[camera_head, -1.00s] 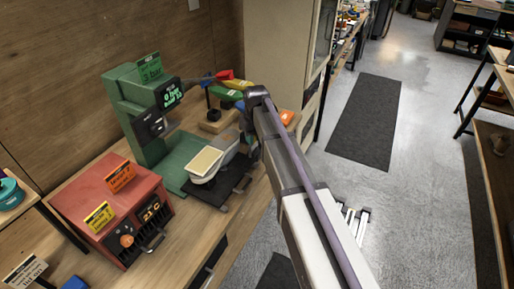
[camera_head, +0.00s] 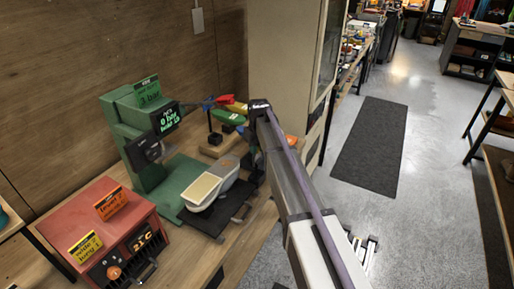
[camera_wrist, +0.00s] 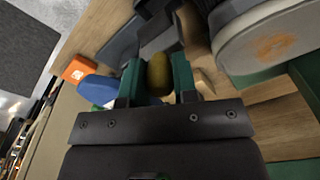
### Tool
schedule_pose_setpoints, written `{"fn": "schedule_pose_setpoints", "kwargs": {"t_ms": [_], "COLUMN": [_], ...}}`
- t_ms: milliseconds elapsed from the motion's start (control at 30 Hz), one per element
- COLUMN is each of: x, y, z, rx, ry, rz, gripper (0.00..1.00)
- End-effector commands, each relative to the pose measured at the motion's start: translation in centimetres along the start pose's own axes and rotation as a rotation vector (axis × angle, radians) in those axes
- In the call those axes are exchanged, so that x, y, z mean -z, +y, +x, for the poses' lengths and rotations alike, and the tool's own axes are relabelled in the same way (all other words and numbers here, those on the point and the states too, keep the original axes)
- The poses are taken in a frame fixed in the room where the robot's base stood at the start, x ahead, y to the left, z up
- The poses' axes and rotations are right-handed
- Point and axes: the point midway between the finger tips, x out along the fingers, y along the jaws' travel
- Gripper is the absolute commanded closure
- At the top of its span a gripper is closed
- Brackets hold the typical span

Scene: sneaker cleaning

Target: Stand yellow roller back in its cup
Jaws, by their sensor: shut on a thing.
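My gripper (camera_wrist: 157,82) shows in the wrist view with its two green fingers shut on a dull yellow roller (camera_wrist: 158,72), which lies between them. The roller's far end and what is beyond it are partly hidden. I cannot make out the roller's cup for certain in either view.
A sneaker (camera_head: 209,186) rests by the green press (camera_head: 140,130); its sole (camera_wrist: 270,45) is close right of my gripper in the wrist view. A wooden stand with coloured tools (camera_head: 225,125) is behind. A red box (camera_head: 110,225) stands front left. An orange block (camera_wrist: 78,69) lies left.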

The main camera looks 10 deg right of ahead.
Motion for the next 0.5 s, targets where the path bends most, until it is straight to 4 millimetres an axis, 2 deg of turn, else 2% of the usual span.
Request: {"fn": "schedule_pose_setpoints", "kwargs": {"t_ms": [33,200,333,500], "x": [-0.1,-0.2,-0.3,-0.3], "y": [0.0,0.0,0.0,0.0], "z": [1.3,3.3,4.1,4.1], "rx": [0.0,0.0,0.0,0.0], "ry": [0.0,0.0,0.0,0.0], "rz": [0.0,0.0,0.0,0.0], "gripper": [1.0,1.0,1.0,1.0]}}
